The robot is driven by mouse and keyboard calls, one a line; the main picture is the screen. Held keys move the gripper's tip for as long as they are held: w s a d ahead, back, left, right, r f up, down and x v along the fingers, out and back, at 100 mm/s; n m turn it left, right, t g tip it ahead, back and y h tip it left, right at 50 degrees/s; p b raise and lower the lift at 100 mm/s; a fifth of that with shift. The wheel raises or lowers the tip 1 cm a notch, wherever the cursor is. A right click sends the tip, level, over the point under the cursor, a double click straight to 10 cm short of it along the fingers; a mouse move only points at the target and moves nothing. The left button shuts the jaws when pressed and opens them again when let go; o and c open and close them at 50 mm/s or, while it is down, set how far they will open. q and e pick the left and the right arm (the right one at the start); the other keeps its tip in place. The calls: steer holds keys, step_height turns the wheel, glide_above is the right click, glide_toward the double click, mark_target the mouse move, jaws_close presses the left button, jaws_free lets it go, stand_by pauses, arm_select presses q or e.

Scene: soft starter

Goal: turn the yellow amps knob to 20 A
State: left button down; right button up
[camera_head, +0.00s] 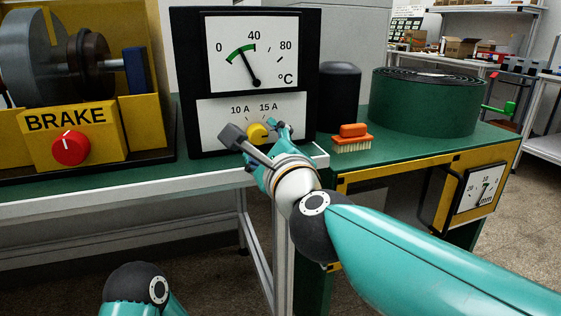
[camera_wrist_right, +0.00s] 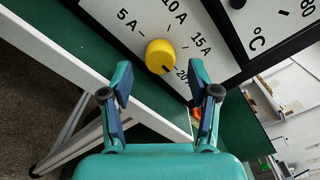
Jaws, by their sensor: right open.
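The yellow amps knob (camera_head: 257,133) sits on the white lower plate of the black meter panel, partly hidden by my right gripper in the head view. In the right wrist view the knob (camera_wrist_right: 160,55) is fully visible, with 5 A, 10 A, 15 A and a partly hidden 20 printed around it. A small dark mark on the knob's edge points toward the 20. My right gripper (camera_wrist_right: 160,84) is open, its fingers spread to either side just short of the knob. Nothing is between them. My left gripper is out of view.
A temperature dial (camera_head: 253,52) is above the knob. A brake unit with a red knob (camera_head: 71,148) stands left. An orange brush (camera_head: 352,138), a black cylinder (camera_head: 339,90) and a green roll (camera_head: 425,102) are right. The bench's pale front edge (camera_head: 120,190) runs below the panel.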

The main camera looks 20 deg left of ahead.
steer(key=v, duration=0.9)
steer(key=shift+d, duration=0.15)
